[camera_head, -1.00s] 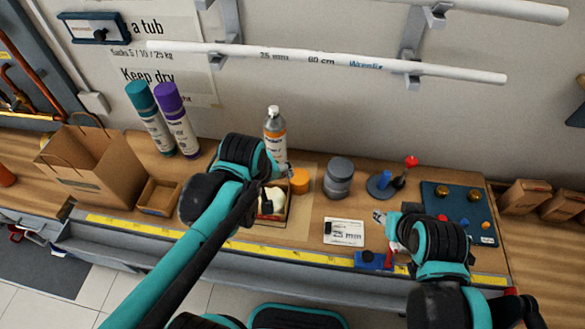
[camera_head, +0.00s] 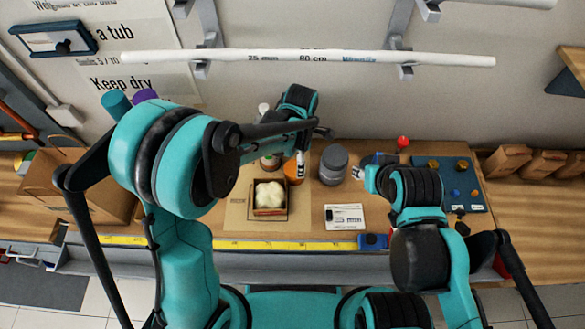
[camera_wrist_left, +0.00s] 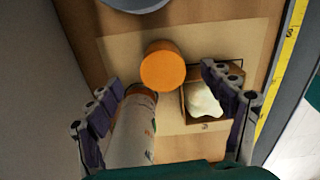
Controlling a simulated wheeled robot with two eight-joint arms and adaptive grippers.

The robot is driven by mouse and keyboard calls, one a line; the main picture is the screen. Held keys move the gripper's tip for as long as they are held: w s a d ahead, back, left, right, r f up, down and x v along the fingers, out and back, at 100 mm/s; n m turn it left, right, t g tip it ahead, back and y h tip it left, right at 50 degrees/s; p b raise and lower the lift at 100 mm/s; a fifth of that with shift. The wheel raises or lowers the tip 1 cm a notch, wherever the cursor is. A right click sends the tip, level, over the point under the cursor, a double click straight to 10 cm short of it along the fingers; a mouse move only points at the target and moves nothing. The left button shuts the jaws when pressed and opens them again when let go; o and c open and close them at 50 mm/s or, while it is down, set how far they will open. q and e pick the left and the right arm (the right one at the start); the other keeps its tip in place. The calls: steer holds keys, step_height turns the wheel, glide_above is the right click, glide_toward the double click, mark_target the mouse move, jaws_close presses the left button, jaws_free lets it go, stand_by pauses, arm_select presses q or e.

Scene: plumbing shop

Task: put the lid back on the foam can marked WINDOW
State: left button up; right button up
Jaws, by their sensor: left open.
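The uncapped white foam can (camera_head: 264,108) stands at the back, mostly behind my left arm; its marking cannot be read. It also shows in the left wrist view (camera_wrist_left: 133,132). An orange lid (camera_head: 293,175) sits on the bench just right of the can; in the left wrist view, the lid (camera_wrist_left: 161,66) is ahead, between the finger lines. My left gripper (camera_head: 301,160) is open, pointing down close to the lid and not closed on it. In the wrist view the left gripper (camera_wrist_left: 165,88) has the can near its left finger. My right gripper (camera_head: 361,170) hangs at right, its fingers unclear.
A small box of white foam (camera_head: 269,212) stands in front of the can. A grey jar (camera_head: 333,165) is right of the lid. A white card (camera_head: 345,217) and blue mat (camera_head: 456,200) lie further right.

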mark_target(294, 173)
arm_select(q)
steer(key=shift+f+b, duration=0.3)
steer(key=shift+f, duration=0.95)
steer(key=f, duration=0.1)
steer(key=f+b, duration=0.1)
steer(key=f, duration=0.3)
steer(key=shift+s+a+f+b, duration=0.1)
steer(key=shift+a+f+b, duration=0.05)
steer(key=shift+a+b, duration=0.15)
steer(key=c, duration=0.9)
